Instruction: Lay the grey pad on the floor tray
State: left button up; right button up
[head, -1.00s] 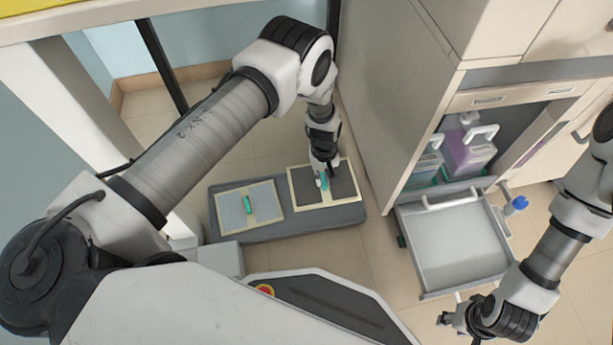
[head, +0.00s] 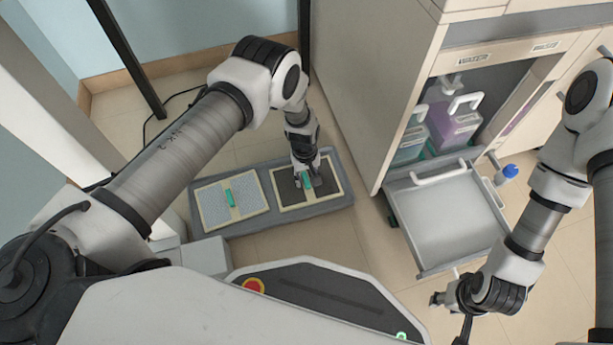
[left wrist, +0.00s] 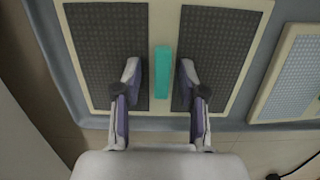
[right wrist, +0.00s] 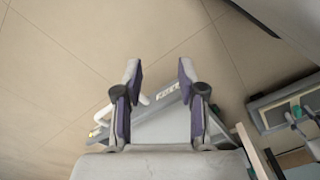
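The dark grey pad (head: 329,184) with a cream border lies flat on the right part of the grey floor tray (head: 250,229). It has a green grip bar (left wrist: 162,72) across its middle. My left gripper (head: 306,183) is open over the pad, its fingers on either side of the bar with gaps visible in the left wrist view (left wrist: 158,72). A paler pad (head: 251,196) with a green bar lies on the tray's left part. My right gripper (head: 447,306) hangs open and empty by the drawer; it also shows in the right wrist view (right wrist: 160,70).
A cabinet (head: 385,70) stands right of the tray. Its open lower bay holds jugs with purple liquid (head: 455,125), and a pulled-out drawer (head: 445,220) reaches over the floor. A blue-capped bottle (head: 508,172) is beside it.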

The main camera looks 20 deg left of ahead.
aim_at(305, 175)
pick_arm(q)
jog(key=shift+r+p, duration=0.35)
jog(key=shift+r, duration=0.05)
notch_tip(305, 175, up, 12)
jog(key=w+p, duration=0.1)
jog(key=p, duration=0.4)
jog(key=shift+a+f, duration=0.25)
jog(key=shift+a, duration=0.15)
